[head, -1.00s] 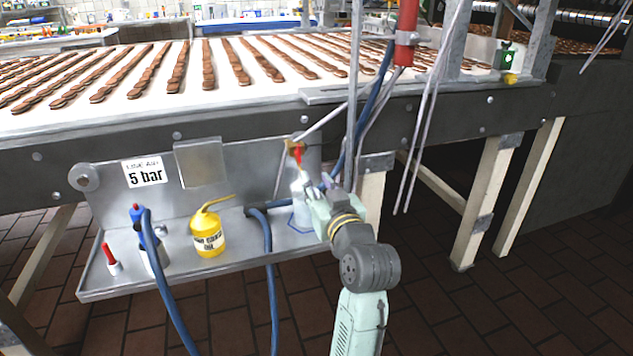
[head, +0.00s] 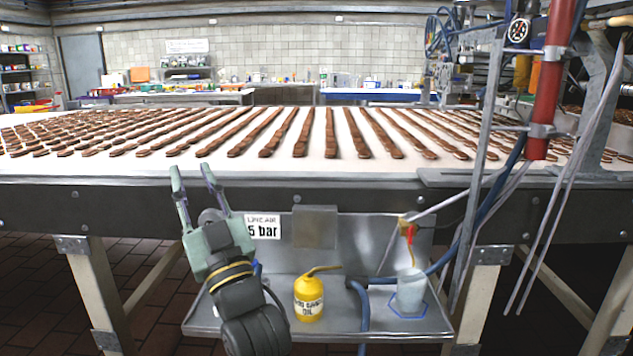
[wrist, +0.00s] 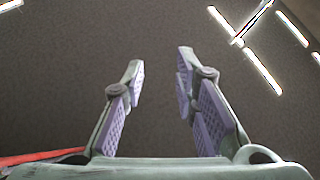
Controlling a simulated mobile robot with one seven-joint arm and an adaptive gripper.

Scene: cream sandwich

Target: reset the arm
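My gripper (head: 192,172) is raised in front of the left part of the conveyor's front edge in the head view, its fingers pointing up. The two fingers are spread apart with nothing between them. In the wrist view my gripper (wrist: 158,75) also shows open and empty, with the dark ceiling and bright lamps beyond it. My arm covers the left part of the metal shelf in the head view.
Under the conveyor (head: 500,190) hangs a metal shelf (head: 390,333) with a yellow oil can (head: 309,298) and a pale cup (head: 410,290). A blue hose (head: 362,315) hangs there. A red vertical pipe (head: 557,75) stands at the right. Brown biscuit rows cover the white belt.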

